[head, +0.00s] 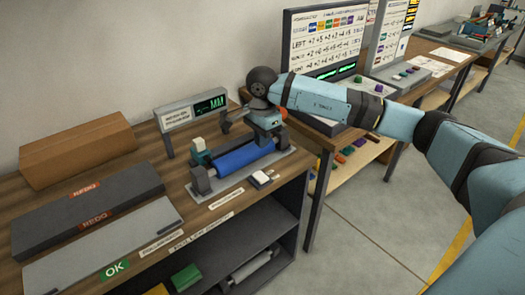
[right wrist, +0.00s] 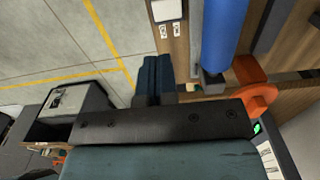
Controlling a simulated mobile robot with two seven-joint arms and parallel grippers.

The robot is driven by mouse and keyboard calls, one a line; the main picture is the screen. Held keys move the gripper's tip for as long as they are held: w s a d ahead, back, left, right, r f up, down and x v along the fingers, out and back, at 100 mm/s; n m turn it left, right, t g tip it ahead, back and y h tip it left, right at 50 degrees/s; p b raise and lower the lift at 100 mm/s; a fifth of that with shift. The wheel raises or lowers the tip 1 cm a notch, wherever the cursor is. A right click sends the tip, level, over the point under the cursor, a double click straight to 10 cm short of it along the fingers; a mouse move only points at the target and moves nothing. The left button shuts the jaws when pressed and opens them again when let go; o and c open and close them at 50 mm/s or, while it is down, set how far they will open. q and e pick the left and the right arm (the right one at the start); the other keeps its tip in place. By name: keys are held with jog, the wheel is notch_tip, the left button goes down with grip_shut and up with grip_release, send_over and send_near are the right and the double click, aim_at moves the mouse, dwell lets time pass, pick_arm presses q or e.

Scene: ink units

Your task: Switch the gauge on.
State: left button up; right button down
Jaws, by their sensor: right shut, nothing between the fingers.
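The gauge's display box (head: 191,113) stands on legs at the back of the bench, its dark screen lit with green characters that end in "MM". In front of it a blue roller (head: 243,157) lies between end supports on a grey base; it also shows in the right wrist view (right wrist: 222,40). A small white block (head: 262,178) sits at the base's front right; a white block also shows in the right wrist view (right wrist: 166,9). My right gripper (head: 270,139) is shut and empty, above the roller's right end, hiding part of it; its fingers show in the right wrist view (right wrist: 157,75). My left gripper is out of view.
An orange part (right wrist: 258,94) is close to the gripper. A cardboard box (head: 75,150), a dark REDO tray (head: 120,192) and a grey OK tray (head: 60,270) occupy the bench's left. A monitor (head: 325,40) stands on the right-hand table. Bare floor lies at right.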

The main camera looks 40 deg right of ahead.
aim_at(262, 178)
notch_tip(262, 178, down, 13)
jog(key=shift+r+p, duration=0.2)
jog(key=shift+p, duration=0.1)
